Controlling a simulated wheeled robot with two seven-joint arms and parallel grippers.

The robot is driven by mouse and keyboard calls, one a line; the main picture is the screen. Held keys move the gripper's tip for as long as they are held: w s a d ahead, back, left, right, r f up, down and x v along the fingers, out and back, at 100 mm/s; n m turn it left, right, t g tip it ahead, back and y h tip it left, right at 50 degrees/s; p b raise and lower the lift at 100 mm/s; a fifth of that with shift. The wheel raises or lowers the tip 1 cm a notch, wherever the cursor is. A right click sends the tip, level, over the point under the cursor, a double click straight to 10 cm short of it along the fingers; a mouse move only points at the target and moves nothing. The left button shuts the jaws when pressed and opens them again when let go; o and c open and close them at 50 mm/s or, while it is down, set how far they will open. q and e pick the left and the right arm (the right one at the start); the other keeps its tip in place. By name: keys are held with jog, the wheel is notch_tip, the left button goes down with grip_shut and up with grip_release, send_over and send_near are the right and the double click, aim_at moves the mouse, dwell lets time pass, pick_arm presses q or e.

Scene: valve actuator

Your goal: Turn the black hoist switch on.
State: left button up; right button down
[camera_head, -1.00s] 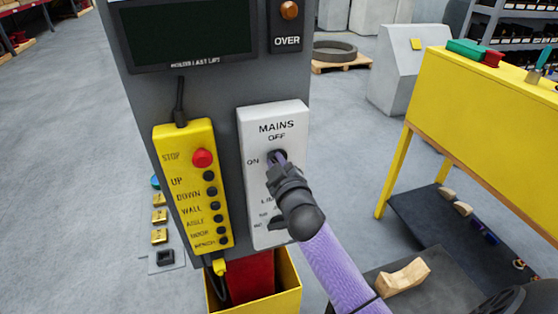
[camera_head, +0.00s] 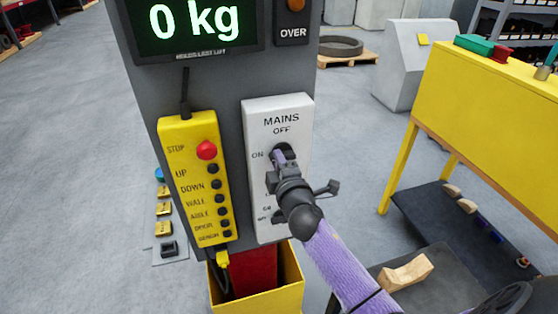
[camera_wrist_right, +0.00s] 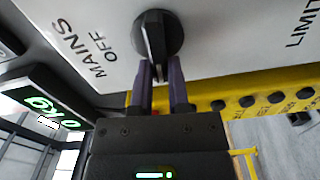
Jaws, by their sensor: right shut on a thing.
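The black hoist switch (camera_wrist_right: 158,35) is a round rotary knob with a raised handle on the white MAINS panel (camera_head: 295,112). In the head view it is mostly hidden behind my right gripper (camera_head: 283,157), between the ON and OFF labels. In the right wrist view, the two purple fingers of my right gripper (camera_wrist_right: 161,72) are on either side of the handle's near end, shut on it. The display (camera_head: 195,22) above is lit and reads 0 kg in green. My left gripper is not in view.
A yellow pendant (camera_head: 197,180) with a red stop button and several black buttons hangs left of the panel. A yellow bin (camera_head: 287,292) stands below. A yellow workbench (camera_head: 490,110) is on the right. Grey floor lies open on the left.

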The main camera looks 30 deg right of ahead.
jog(key=shift+f+n, duration=0.1)
jog(key=shift+n, duration=0.2)
dwell(0.4)
jog(key=c, duration=0.6)
grip_release()
jog(key=v, duration=1)
jog(key=shift+b, duration=0.3)
